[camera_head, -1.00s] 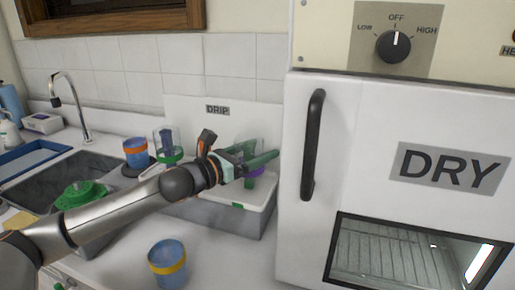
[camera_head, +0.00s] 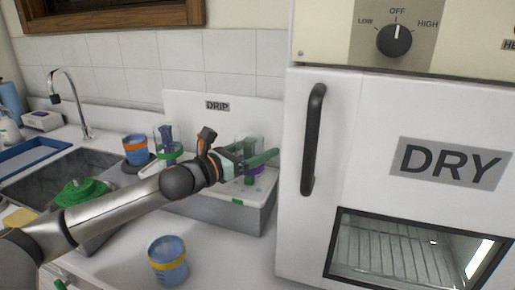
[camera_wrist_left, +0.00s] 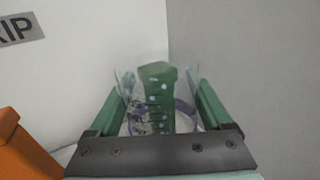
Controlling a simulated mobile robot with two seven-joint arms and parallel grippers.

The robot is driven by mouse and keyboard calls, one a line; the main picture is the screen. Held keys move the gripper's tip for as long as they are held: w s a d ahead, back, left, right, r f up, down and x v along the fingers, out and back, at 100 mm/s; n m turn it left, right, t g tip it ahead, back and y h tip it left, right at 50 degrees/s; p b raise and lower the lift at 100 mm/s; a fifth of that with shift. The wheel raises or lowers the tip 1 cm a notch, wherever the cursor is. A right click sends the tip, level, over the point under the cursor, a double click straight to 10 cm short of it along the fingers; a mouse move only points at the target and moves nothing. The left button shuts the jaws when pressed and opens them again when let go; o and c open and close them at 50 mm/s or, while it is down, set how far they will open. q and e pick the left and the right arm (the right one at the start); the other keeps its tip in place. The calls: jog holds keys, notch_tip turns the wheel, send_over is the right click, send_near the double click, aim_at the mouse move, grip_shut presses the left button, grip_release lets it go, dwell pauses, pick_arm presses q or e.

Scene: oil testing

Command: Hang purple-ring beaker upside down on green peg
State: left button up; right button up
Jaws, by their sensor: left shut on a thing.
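The purple-ring beaker (camera_head: 257,171) is clear glass and sits upside down at the right side of the drip rack (camera_head: 225,215), with its purple ring low. My left gripper (camera_head: 262,158) is shut on it, one green finger on each side of the glass. In the left wrist view, the beaker (camera_wrist_left: 186,108) stands between the fingers. The green peg (camera_wrist_left: 158,98) shows through the glass, and the beaker appears to be around it. In the head view, the lower part of the peg (camera_head: 249,180) shows beneath the fingers. Whether the beaker rests fully on the peg I cannot tell.
An orange-ring beaker (camera_head: 137,143) stands by the sink (camera_head: 45,175), and a yellow-ring beaker (camera_head: 168,265) on the front counter. The white dryer (camera_head: 350,130) stands close at the right.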

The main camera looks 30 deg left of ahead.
pick_arm(q)
jog(key=shift+f, duration=0.2)
jog(key=o, duration=1.2)
jog(key=shift+c, duration=0.2)
